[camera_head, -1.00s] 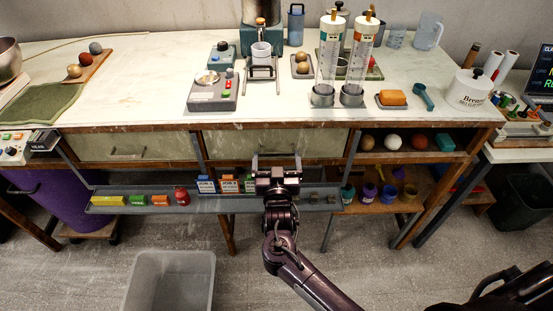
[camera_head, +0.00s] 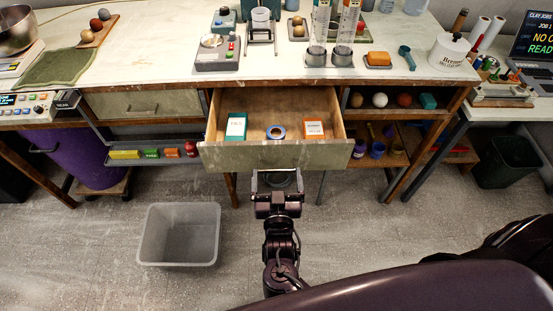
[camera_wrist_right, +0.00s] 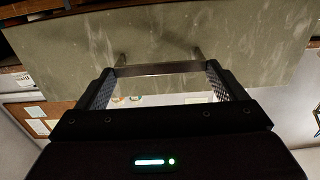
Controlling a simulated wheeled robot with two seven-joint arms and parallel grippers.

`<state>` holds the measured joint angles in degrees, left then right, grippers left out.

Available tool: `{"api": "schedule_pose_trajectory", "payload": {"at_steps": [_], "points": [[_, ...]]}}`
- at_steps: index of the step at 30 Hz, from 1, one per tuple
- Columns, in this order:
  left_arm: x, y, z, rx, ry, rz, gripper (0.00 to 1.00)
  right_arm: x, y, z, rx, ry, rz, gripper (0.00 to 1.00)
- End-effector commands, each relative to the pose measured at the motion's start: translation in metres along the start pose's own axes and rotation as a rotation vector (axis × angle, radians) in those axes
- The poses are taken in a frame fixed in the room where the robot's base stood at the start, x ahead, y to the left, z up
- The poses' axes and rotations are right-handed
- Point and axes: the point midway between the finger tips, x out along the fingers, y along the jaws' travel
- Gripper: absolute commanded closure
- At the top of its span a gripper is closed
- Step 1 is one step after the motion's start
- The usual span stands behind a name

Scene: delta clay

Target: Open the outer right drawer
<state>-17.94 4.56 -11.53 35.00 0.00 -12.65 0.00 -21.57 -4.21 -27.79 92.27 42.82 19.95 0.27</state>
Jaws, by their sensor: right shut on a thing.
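The right drawer (camera_head: 275,154) is pulled well out from under the workbench, with its greenish front toward me. My right gripper (camera_head: 278,176) is at the middle of the drawer front. In the right wrist view its fingers (camera_wrist_right: 160,80) are at the two ends of the metal bar handle (camera_wrist_right: 160,69), shut on it. The left drawer (camera_head: 140,104) is closed. My left gripper is not in view.
A grey plastic bin (camera_head: 180,234) stands on the floor at left of my right arm. A shelf with colored blocks (camera_head: 150,154) is under the left drawer. A purple barrel (camera_head: 85,158) stands further left. The bench top (camera_head: 140,65) holds instruments.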

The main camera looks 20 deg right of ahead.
Motion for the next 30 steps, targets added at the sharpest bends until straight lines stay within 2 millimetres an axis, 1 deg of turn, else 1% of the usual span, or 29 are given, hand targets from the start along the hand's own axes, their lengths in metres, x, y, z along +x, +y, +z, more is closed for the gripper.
{"api": "schedule_pose_trajectory", "payload": {"at_steps": [1,5,9,12,15,19,24,30], "points": [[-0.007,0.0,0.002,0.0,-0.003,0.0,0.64,-0.012,-0.001,-0.003,-0.001,-0.004,-0.001,0.5],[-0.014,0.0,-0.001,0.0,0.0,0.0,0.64,-0.04,0.0,-0.003,-0.001,-0.002,-0.001,0.5],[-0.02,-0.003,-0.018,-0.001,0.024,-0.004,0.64,-0.065,0.0,-0.003,-0.002,0.0,-0.001,0.5],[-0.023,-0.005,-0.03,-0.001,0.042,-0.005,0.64,-0.077,0.0,-0.002,-0.002,0.001,-0.001,0.5],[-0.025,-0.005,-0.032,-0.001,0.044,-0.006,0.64,-0.086,0.0,-0.002,-0.001,0.002,-0.001,0.5],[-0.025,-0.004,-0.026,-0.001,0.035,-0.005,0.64,-0.093,0.0,-0.001,-0.001,0.002,-0.001,0.5],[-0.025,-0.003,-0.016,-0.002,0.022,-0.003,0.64,-0.095,0.0,-0.001,-0.001,0.004,-0.001,0.5],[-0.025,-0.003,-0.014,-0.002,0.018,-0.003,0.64,-0.095,0.0,-0.001,-0.001,0.004,-0.001,0.5]]}}
